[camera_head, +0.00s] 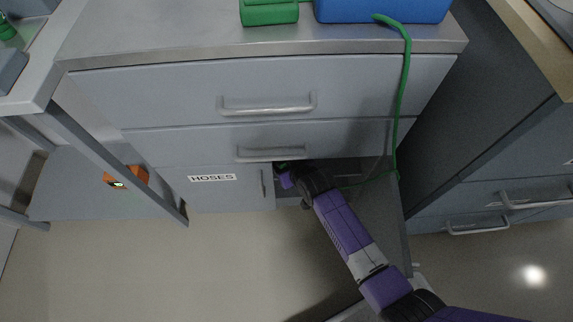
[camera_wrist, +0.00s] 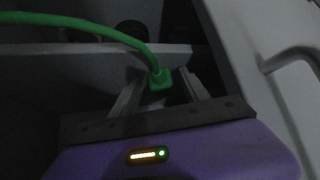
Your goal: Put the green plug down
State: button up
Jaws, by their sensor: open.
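The green plug (camera_wrist: 160,80) with its green cable (camera_wrist: 90,22) shows in the wrist view. It lies between the two fingers of my gripper (camera_wrist: 161,84), which stand apart on either side of it. Whether either finger touches the plug is too dark to tell. In the head view my gripper (camera_head: 284,170) reaches into the open, dark part of the cabinet (camera_head: 193,199) beside the door labelled HOSES. The cable (camera_head: 404,80) hangs from the blue box (camera_head: 380,10) down the drawer fronts and into that opening.
Two drawers with bar handles (camera_head: 268,106) are shut above the opening. An open door (camera_head: 375,225) stands to the right of my arm. A green block (camera_head: 268,12) sits on the countertop. An orange object (camera_head: 126,178) lies at the left. The floor in front is clear.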

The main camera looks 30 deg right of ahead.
jog(key=shift+r, duration=0.2)
jog(key=p+v, duration=0.5)
jog(key=v, duration=0.7)
jog(key=shift+f, duration=0.1)
